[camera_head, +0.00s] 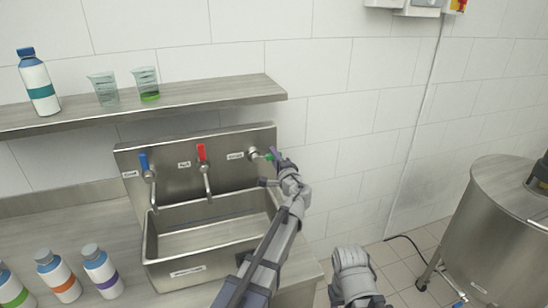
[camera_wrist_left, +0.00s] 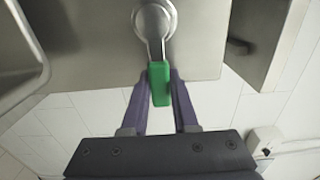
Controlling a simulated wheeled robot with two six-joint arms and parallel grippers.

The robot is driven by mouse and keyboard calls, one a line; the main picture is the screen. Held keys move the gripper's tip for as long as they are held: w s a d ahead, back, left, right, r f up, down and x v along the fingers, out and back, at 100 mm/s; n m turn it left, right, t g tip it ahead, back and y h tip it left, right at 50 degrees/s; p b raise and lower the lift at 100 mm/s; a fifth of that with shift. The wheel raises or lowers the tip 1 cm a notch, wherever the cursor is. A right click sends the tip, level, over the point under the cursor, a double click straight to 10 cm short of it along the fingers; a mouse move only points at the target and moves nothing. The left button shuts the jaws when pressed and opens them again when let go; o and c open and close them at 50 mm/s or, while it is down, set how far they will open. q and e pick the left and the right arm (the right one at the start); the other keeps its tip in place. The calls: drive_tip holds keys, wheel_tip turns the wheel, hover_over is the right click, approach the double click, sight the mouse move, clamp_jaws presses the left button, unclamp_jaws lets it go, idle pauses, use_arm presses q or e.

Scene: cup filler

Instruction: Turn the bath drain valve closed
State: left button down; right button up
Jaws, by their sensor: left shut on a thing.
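The drain valve is the one with the green handle (camera_head: 269,157), at the right end of the steel back panel above the bath. Its handle points right, away from its round metal body (camera_head: 253,153). My left gripper (camera_head: 277,157) is at the handle, coming from the lower right. In the left wrist view, the green handle (camera_wrist_left: 159,82) lies between the two purple fingers of my left gripper (camera_wrist_left: 159,88), which are shut on it. The round valve base (camera_wrist_left: 155,20) shows beyond it.
The steel bath (camera_head: 210,235) lies below the panel, with a blue-handled tap (camera_head: 144,163) and a red-handled tap (camera_head: 202,153) left of the drain valve. A shelf (camera_head: 200,98) holds a bottle and two beakers. Several bottles stand front left. A steel drum (camera_head: 500,230) stands right.

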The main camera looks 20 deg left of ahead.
idle(0.4)
